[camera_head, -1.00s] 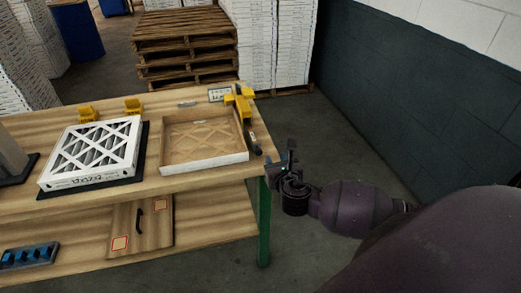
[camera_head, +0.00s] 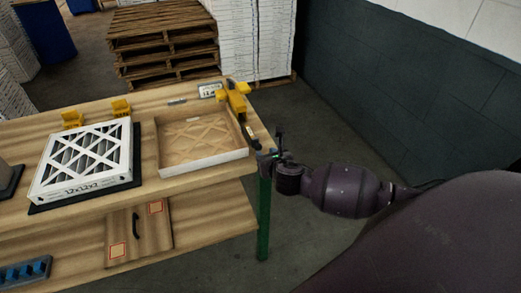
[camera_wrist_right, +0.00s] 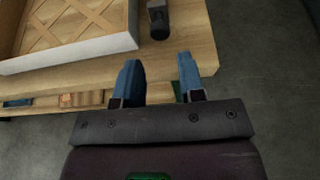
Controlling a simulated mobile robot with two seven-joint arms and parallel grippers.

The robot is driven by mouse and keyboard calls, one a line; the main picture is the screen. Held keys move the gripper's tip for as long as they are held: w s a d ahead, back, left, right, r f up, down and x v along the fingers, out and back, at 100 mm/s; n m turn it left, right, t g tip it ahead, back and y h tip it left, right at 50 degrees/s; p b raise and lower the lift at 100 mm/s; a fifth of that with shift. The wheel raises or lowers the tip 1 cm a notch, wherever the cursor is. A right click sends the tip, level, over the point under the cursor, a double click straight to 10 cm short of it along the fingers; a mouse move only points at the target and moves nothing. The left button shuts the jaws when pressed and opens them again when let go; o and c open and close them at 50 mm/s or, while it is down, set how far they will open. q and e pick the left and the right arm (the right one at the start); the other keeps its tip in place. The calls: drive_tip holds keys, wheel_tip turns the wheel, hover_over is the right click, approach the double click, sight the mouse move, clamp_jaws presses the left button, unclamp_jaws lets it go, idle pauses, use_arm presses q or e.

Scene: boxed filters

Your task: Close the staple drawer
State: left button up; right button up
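I cannot pick out a drawer clearly marked for staples. A wooden panel with a black handle (camera_head: 138,228) and two red-outlined squares shows below the bench top; I cannot tell whether it is a drawer front. My right gripper (camera_head: 277,150) is at the right front corner of the bench, apart from that panel. In the right wrist view its two blue fingers (camera_wrist_right: 160,75) are spread with nothing between them, near the bench edge. My left gripper is not in view.
On the wooden bench (camera_head: 210,182) are an open cardboard box (camera_head: 205,163), a boxed filter (camera_head: 85,160), a yellow tool (camera_head: 235,100) and a dark cylindrical object (camera_wrist_right: 158,20). Pallets (camera_head: 165,45) stand behind. The floor right of the bench is clear.

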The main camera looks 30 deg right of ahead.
sight(259, 148)
drive_tip(key=shift+x, duration=2.95)
clamp_jaws()
